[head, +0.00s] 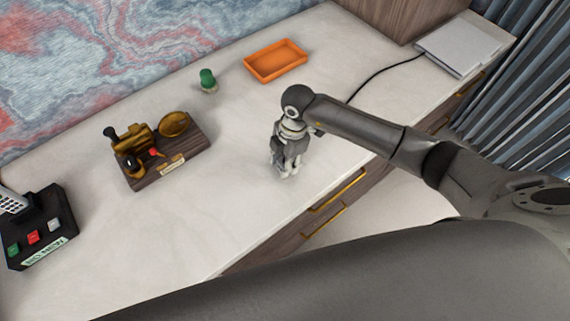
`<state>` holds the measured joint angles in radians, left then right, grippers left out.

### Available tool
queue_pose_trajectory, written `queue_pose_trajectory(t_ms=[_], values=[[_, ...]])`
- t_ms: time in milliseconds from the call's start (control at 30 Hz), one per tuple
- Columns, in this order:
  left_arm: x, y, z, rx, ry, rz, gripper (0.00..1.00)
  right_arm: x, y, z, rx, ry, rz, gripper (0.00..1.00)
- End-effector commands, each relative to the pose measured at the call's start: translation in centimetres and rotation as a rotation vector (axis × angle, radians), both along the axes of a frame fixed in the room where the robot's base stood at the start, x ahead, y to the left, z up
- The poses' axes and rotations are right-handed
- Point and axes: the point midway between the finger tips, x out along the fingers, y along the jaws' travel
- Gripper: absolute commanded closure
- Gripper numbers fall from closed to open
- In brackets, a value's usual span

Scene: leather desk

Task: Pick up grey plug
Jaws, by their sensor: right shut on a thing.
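My right gripper (284,172) points down over the pale desktop, near its front edge. It is shut, with its fingertips low, close to the desk surface. The grey plug is hard to make out; it is mostly hidden between the fingers. A black cable runs from the flat grey device at the back right and passes out of sight behind my right arm. My left gripper is not in view.
An orange tray (275,62) and a green-topped small object (208,80) stand at the back. A wooden base with brass parts (167,155) is left of the gripper. A black box with buttons (38,232) is at far left. The flat grey device (460,46) is at back right.

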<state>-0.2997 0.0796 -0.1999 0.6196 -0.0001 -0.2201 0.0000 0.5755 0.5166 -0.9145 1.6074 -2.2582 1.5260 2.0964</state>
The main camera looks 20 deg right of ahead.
Motion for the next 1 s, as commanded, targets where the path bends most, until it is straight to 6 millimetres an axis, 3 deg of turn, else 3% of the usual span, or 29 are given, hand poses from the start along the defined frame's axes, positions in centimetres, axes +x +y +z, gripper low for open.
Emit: queue_pose_trajectory(t_ms=[433,633,1000], values=[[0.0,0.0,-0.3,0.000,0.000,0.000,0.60,0.1,0.0,0.5,0.001,-0.002,0.000,0.94],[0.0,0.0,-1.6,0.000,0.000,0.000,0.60,0.1,0.0,3.2,0.001,-0.006,0.001,0.94],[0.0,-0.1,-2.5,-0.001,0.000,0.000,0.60,-6.2,-1.4,9.4,-0.001,-0.003,0.003,0.94]])
